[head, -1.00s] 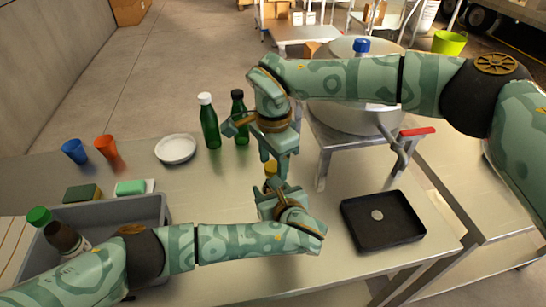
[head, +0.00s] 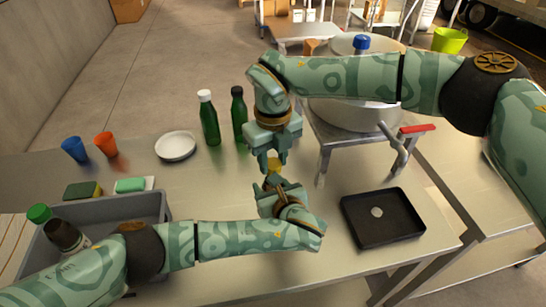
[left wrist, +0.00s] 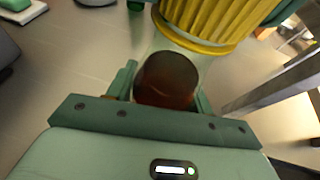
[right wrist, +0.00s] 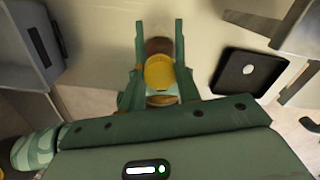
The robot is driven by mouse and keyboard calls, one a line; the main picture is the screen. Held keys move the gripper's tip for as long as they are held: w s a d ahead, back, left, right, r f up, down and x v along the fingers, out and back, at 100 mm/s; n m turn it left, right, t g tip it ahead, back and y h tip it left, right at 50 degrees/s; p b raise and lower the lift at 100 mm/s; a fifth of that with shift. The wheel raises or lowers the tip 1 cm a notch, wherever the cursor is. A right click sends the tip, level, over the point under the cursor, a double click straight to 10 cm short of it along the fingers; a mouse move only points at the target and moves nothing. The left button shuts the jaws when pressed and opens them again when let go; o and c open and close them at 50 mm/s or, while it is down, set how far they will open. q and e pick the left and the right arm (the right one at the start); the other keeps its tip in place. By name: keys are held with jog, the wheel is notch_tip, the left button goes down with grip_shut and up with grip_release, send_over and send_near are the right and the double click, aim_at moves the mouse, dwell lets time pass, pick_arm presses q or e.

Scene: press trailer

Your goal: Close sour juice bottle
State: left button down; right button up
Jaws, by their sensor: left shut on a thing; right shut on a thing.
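The sour juice bottle is mostly hidden in the head view. Its dark reddish-brown body (left wrist: 167,80) shows between my left fingers in the left wrist view. My left gripper (head: 272,184) is shut on the bottle from below the cap. A yellow ridged cap (right wrist: 159,72) sits between the fingers of my right gripper (head: 272,160), which points down from above and is shut on it. The cap (left wrist: 205,22) also shows large in the left wrist view, over a pale clear neck area. I cannot tell whether cap and neck are fully seated.
A black tray (head: 354,232) lies to the right. A large metal pot (head: 345,112) stands behind on a stand with a red-handled lever (head: 417,129). Two green bottles (head: 210,127), a white plate (head: 175,146) and cups stand left. A grey crate (head: 120,207) is front left.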

jog(key=m, duration=0.6)
jog(key=o, duration=1.2)
jog(key=shift+c, duration=0.2)
notch_tip(320, 180, up, 12)
jog(key=shift+w, duration=0.1)
pick_arm(q)
jog(key=c, duration=0.5)
grip_release()
